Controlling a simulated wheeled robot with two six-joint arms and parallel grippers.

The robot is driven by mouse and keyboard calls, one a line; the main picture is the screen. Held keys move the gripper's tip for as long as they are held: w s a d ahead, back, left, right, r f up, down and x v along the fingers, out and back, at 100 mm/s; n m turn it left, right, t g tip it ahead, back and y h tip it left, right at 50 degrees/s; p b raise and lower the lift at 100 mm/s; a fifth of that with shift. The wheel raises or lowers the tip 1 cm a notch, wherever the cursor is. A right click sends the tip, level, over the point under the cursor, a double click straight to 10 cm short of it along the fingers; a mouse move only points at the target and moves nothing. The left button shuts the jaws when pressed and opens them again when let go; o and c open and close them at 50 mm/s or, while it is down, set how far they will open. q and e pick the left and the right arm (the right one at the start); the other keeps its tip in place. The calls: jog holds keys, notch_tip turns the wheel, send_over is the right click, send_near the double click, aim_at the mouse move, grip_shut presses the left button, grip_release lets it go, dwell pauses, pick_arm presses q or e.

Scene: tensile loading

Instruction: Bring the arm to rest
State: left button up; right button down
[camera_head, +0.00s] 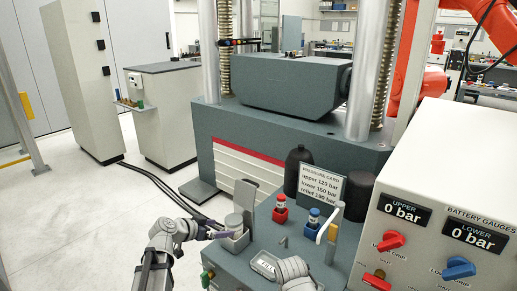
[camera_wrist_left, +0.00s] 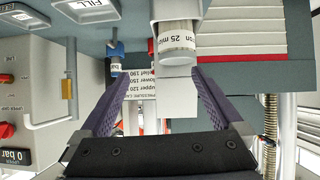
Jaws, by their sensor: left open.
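A pressure card (camera_head: 320,184), a red-capped valve (camera_head: 281,206) and a blue-capped valve (camera_head: 314,220) stand on the green-grey deck. The gauge panel (camera_head: 455,190), both gauges at 0 bar, is at the right. Open floor (camera_head: 70,210) lies at the left.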

pick_arm(q)
jog(key=s+d+r+g+y+p, duration=0.1)
jog(key=s+d+r+g+p, duration=0.2)
jog(key=s+d+p, duration=0.25)
jog(key=s+d+r+n+g+y+p, duration=0.1)
jog(key=s+d+r+g+y+p, duration=0.2)
jog(key=s+p, duration=0.35)
jog(key=s+d+r+g+p, duration=0.2)
jog(key=s+d+r+p, duration=0.1)
jog(key=s+d+p, duration=0.25)
jog(key=s+r+n+g+y+p, duration=0.1)
jog(key=s+r+y+p, duration=0.3)
jog(key=s, duration=0.4)
jog(key=shift+a+r+n+g+p, duration=0.35)
jog(key=shift+r+n+g+p, duration=0.05)
jog(key=shift+r+n+p, duration=0.1)
